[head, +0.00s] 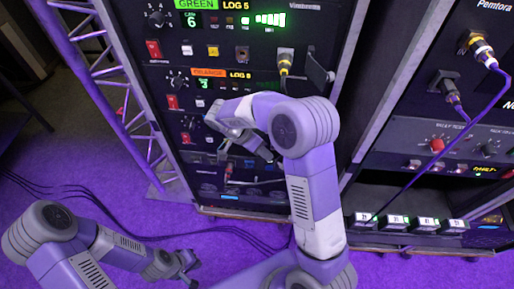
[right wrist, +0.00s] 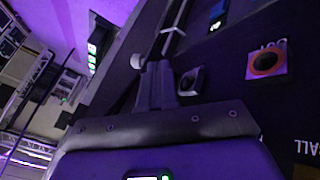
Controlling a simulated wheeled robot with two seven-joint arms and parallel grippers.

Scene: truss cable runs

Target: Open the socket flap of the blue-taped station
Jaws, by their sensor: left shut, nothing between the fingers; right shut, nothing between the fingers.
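The blue-taped station is at the bottom of the left rack in the head view; its small blue strip (head: 230,197) shows, but I cannot make out its socket flap. My right arm covers part of the rack in front of it. My right gripper (head: 262,148) is partly hidden by its own arm, close to the rack front above the blue strip. In the right wrist view its fingers (right wrist: 155,82) are together and empty beside a dark panel. My left gripper (head: 184,268) is shut and empty, low over the floor at the lower left.
Above are the green-taped (head: 196,5) and orange-taped (head: 208,73) stations. A cable plug (head: 285,62) sits by a raised dark flap (head: 316,70). A truss (head: 105,70) stands left. A purple cable (head: 445,150) hangs at right. Black cables (head: 100,205) cross the floor.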

